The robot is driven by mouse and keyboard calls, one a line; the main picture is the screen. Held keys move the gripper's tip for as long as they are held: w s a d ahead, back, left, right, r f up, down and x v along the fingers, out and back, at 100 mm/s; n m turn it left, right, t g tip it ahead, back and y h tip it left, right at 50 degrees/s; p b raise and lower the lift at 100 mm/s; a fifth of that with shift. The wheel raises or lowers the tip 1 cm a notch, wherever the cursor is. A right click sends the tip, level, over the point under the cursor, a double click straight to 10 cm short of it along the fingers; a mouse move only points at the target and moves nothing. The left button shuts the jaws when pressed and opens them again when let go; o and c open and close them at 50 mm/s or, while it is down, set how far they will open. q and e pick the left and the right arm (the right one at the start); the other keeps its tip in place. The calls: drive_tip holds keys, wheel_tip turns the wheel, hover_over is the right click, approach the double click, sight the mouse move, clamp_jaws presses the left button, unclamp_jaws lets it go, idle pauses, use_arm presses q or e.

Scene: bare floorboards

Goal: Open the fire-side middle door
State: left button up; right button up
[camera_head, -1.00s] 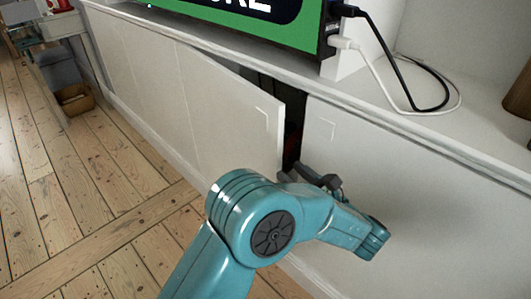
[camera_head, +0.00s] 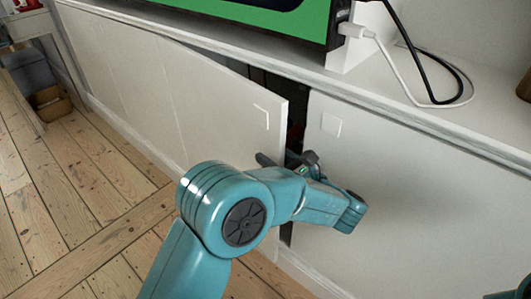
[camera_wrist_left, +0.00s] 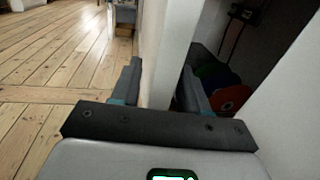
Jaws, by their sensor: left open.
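The white cabinet door (camera_head: 200,105) stands ajar, its free right edge out from the cabinet front with a dark gap behind it. In the left wrist view the door's edge (camera_wrist_left: 170,50) stands between the two open fingers of my left gripper (camera_wrist_left: 162,85). One finger is on the outer side, the other on the inner side. Whether either finger touches the door I cannot tell. My right gripper is not in view.
A closed white panel (camera_head: 410,180) is right of the gap. Dark things and a reddish-orange round thing (camera_wrist_left: 230,98) lie inside the cabinet. Bare floorboards (camera_head: 80,180) are clear at left.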

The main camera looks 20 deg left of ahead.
use_arm(q)
drive_tip(key=shift+a+r, duration=0.15)
drive_tip(key=shift+w+a, duration=0.15)
drive_tip(key=shift+w, duration=0.05)
drive_tip(key=shift+s, duration=0.1)
drive_tip(key=shift+c, duration=0.3)
clamp_jaws()
drive_tip(key=shift+s, duration=0.1)
